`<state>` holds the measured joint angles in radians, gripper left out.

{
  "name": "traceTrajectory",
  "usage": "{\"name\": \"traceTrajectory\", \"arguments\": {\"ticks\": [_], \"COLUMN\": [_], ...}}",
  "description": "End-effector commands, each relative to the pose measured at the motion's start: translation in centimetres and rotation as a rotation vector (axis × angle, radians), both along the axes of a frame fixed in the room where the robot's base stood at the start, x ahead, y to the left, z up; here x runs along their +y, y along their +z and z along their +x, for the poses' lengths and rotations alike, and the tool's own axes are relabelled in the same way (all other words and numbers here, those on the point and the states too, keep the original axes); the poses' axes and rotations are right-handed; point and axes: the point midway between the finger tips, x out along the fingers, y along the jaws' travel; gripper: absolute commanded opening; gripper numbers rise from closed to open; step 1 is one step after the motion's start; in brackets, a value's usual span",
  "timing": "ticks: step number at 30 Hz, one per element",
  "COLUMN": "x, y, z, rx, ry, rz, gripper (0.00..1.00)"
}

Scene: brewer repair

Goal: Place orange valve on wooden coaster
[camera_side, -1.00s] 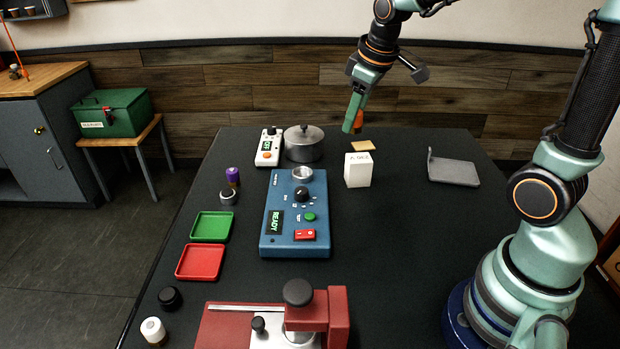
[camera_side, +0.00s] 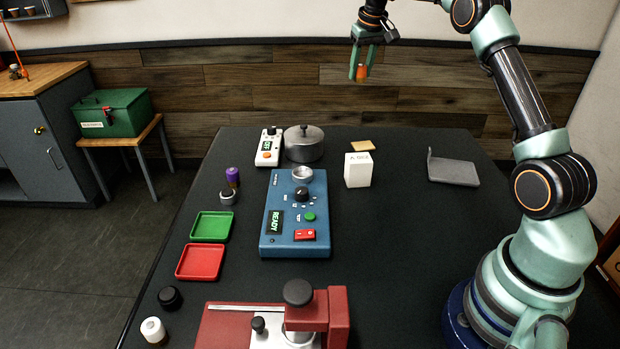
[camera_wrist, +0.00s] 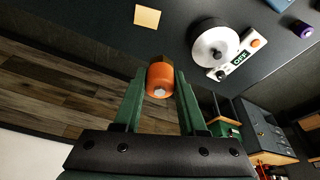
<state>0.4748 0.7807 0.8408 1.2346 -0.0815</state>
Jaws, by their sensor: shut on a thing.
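The orange valve (camera_side: 361,73) is held between the fingers of my gripper (camera_side: 362,66), high above the far edge of the table. In the wrist view the valve (camera_wrist: 160,80) sits between the two green fingertips of my gripper (camera_wrist: 158,88), its pale end toward the camera. The wooden coaster (camera_side: 363,146) is a small tan square lying flat on the table near its far edge, well below the gripper. It also shows in the wrist view (camera_wrist: 147,16), apart from the valve. Nothing is seen on it.
A white box (camera_side: 358,170) stands just in front of the coaster. A lidded metal pot (camera_side: 304,143) and a white meter (camera_side: 268,147) stand to the left. A grey bracket (camera_side: 453,168) lies to the right. The table between coaster and bracket is clear.

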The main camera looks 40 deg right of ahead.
Motion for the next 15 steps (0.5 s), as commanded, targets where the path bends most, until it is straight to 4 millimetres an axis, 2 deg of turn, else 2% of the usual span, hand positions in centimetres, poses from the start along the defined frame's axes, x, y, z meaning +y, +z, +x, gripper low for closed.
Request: {"name": "traceTrajectory", "arguments": {"ticks": [1,6,11,15], "x": [-1.2,-3.7,-4.9,-5.1], "y": [-0.4,-1.2,-1.6,-2.9], "z": [0.2,0.3,0.2,0.2], "rx": [-0.001,-0.006,-0.008,-0.006], "ry": [-0.029,-0.105,-0.14,-0.148], "rz": [0.004,0.015,0.019,0.023], "gripper": [0.0,0.0,0.0,0.0]}}
